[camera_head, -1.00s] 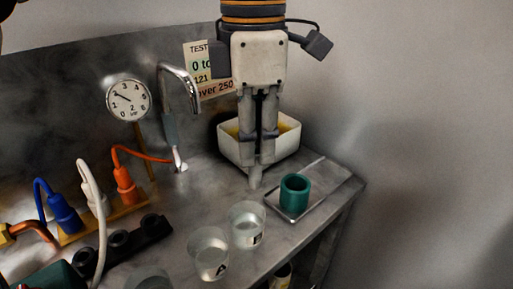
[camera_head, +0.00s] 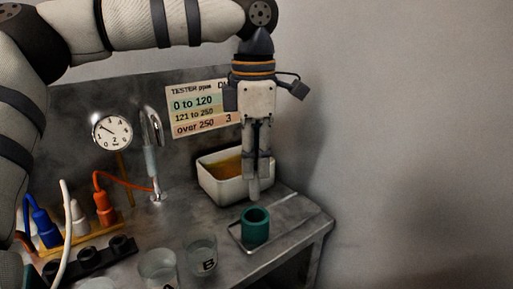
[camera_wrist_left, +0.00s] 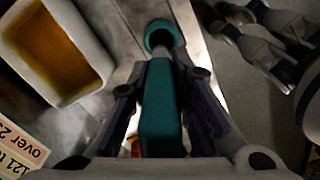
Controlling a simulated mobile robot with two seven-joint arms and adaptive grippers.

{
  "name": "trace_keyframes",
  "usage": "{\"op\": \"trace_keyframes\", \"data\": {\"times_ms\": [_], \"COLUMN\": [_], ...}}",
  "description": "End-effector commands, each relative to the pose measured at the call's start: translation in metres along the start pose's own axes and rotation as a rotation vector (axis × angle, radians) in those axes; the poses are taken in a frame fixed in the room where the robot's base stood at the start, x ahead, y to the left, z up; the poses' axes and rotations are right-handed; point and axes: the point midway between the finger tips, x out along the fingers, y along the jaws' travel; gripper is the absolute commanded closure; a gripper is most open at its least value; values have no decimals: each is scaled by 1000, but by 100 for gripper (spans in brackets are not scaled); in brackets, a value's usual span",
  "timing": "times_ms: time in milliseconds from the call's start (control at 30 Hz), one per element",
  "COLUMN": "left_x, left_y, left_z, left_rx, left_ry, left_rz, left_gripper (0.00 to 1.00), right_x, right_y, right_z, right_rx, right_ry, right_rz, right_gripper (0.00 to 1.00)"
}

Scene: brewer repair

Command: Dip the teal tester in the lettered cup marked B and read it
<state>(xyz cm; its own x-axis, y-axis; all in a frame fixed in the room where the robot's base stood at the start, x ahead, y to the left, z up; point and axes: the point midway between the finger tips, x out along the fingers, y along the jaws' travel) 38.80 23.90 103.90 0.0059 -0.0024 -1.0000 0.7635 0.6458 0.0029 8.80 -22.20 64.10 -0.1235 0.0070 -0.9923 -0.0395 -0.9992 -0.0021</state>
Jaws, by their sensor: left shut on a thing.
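My left gripper (camera_head: 256,165) points straight down and is shut on the teal tester (camera_wrist_left: 160,115), whose teal body lies between the fingers in the left wrist view. In the head view its pale probe tip (camera_head: 254,188) sticks out below the fingers, above the teal round holder (camera_head: 256,228). The holder's ring (camera_wrist_left: 160,33) shows just past the tester in the wrist view; I cannot tell the gap. The clear cup marked B (camera_head: 201,256) stands on the bench left of the holder, apart from the tester. The reading chart (camera_head: 197,115) hangs on the back panel, partly covered by the gripper.
The cup marked A (camera_head: 158,269) stands beside cup B. A white tub with amber contents (camera_head: 222,188) is behind the gripper. A tap (camera_head: 153,165), a gauge (camera_head: 112,131) and cabled plugs (camera_head: 104,208) are to the left. The holder stands on a small tray (camera_head: 285,234) near the bench's right edge.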

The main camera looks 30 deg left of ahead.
Motion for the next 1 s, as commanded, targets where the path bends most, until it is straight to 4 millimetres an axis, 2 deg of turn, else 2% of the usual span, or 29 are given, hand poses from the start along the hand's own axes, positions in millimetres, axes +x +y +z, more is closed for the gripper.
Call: {"op": "trace_keyframes", "data": {"times_ms": [600,1000], "left_x": [61,70], "left_y": [-1,-1], "left_z": [0,0], "left_rx": [1,1], "left_ry": [0,0], "left_rz": [-1,0], "left_gripper": [100,100], "right_x": [0,0], "right_y": [0,0], "right_z": [0,0], "right_rx": [0,1], "right_ry": [0,0], "right_rz": [0,0], "right_gripper": [37,37]}}
